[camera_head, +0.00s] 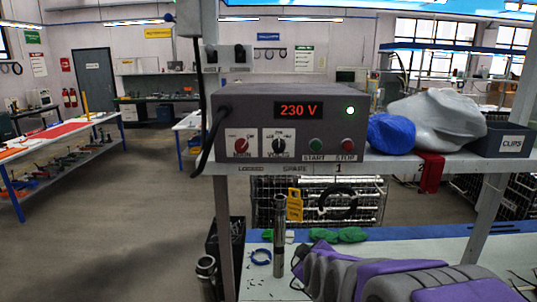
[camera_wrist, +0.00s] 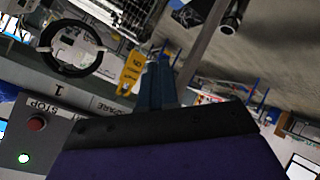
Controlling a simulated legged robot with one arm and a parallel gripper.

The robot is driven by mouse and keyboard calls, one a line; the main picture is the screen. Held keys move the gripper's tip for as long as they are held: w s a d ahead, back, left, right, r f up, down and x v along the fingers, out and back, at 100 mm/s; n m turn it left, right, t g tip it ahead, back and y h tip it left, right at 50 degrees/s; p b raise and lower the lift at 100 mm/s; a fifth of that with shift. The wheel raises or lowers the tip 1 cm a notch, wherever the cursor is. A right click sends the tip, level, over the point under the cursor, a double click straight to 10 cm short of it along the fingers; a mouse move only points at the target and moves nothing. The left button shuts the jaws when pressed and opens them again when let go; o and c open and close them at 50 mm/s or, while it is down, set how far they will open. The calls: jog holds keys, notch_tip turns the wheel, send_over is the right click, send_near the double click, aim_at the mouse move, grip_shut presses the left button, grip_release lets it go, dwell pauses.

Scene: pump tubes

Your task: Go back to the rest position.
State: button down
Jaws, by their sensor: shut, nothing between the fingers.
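My gripper (camera_wrist: 156,68) shows in the wrist view as two dark fingers close together, shut and empty. That view is upside down. My grey and purple arm lies folded at the lower right of the head view, over the lower bench; I cannot make out the fingertips there. A grey control box (camera_head: 275,120) stands on the shelf in front of me. Its display reads 230 V, and its green light is lit. Its corner with the red STOP button (camera_wrist: 36,124) shows at the lower left of the wrist view. My fingers touch nothing visible.
A metal tube (camera_head: 279,240) stands upright by the lower bench, and another (camera_head: 206,270) is lower left. The shelf also holds a blue bag (camera_head: 391,133), a grey bag (camera_head: 437,120) and a CLIPS bin (camera_head: 503,140). A shelf post (camera_head: 224,230) is close. Floor at left is clear.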

jog(key=s+d+f+m+g+b, duration=0.1)
jog(key=s+f+m+g, duration=0.2)
jog(key=s, duration=0.9)
jog(key=s+d+f+m+g+b, duration=0.1)
jog(key=s+d+f+m+g, duration=0.1)
jog(key=s, duration=1.1)
jog(key=s+d+f+m+g+b, duration=0.1)
jog(key=s+f+m+g, duration=0.3)
jog(key=s+g, duration=0.4)
jog(key=s+f, duration=0.1)
jog(key=s, duration=0.4)
jog(key=shift+s+d+f+m+h, duration=0.15)
jog(key=shift+d+m+h, duration=0.15)
jog(key=shift+h, duration=0.1)
jog(key=shift+a, duration=0.1)
